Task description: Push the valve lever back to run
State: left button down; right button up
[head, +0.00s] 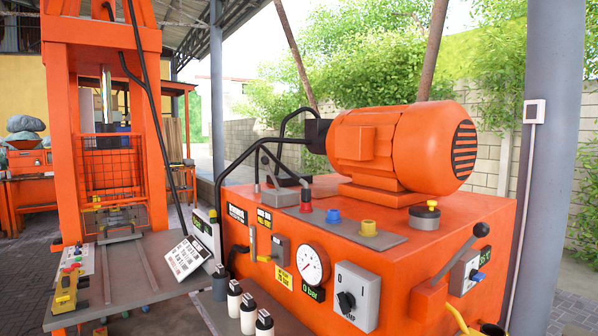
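A grey lever with a black ball knob (481,230) slants up to the right from an orange block at the right end of the orange power unit (390,255). A grey block with a black-handled lever (281,190) stands on top of the unit. I cannot tell which of these is the valve lever, and no run mark is readable. Neither of my grippers shows in the head view.
An orange motor (400,145) sits on the unit. A dial gauge (311,264) and a rotary switch (350,297) are on its front. Several black-capped white bottles (248,312) stand before it. An orange press (105,120) with a grey table (140,275) is left; a grey post (548,150) is right.

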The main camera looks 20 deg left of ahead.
aim_at(264, 159)
jog(key=i+j+z, duration=0.15)
jog(key=j, duration=0.15)
jog(key=j+z, duration=0.1)
jog(key=j, duration=0.2)
jog(key=i+j+z, duration=0.15)
jog(key=j, duration=0.2)
jog(key=i+j, duration=0.1)
jog(key=j, duration=0.35)
jog(key=i+j, duration=0.1)
jog(key=j, duration=0.35)
